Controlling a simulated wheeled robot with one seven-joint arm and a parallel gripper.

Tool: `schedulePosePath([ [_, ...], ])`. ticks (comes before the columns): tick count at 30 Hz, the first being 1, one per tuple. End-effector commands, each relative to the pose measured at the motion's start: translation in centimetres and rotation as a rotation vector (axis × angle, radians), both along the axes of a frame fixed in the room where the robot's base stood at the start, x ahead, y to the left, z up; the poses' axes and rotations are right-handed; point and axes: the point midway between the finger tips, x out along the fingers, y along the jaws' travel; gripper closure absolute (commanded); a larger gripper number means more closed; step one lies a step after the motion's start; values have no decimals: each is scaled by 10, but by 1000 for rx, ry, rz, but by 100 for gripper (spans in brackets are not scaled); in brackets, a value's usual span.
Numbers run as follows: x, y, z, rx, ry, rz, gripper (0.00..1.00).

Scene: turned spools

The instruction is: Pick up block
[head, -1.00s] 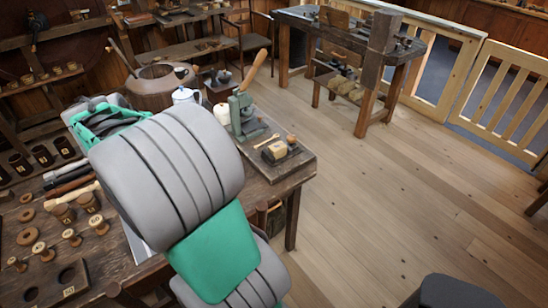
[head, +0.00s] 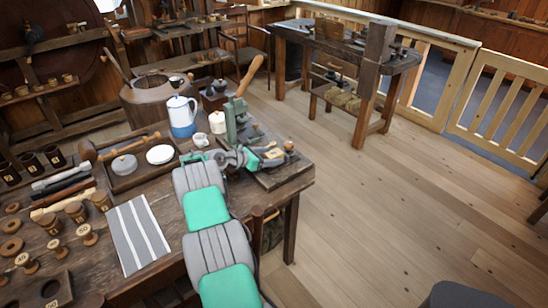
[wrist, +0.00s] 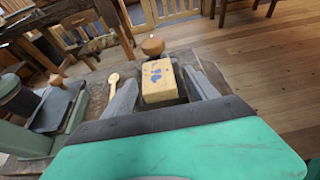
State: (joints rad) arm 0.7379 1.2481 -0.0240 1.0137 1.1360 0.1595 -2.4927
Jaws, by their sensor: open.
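The block (wrist: 158,78) is a small pale wooden block with blue marks on its top. In the wrist view it sits between the two grey fingers of my gripper (wrist: 162,84), which are open on either side of it. I cannot tell whether either finger touches it. In the head view the block (head: 273,153) rests near the right end of the workbench, partly hidden, and my gripper (head: 256,158) is right at it.
A green press (head: 238,120) with a wooden lever stands behind my gripper. A round wooden knob (wrist: 152,46) is just beyond the block and a small wooden spoon (wrist: 113,79) lies left. A blue-and-white pot (head: 182,117) and cups stand farther left. Floor lies right.

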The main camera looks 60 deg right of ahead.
Motion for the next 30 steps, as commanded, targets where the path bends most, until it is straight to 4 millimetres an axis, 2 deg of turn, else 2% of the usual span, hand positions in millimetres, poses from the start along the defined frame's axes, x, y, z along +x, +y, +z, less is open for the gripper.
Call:
schedulePosePath([
  [3,-6,-13,-5,-2,-2,0,33],
  [10,-6,-15,-6,-2,-3,2,33],
  [30,-6,-14,-6,-1,-3,2,88],
])
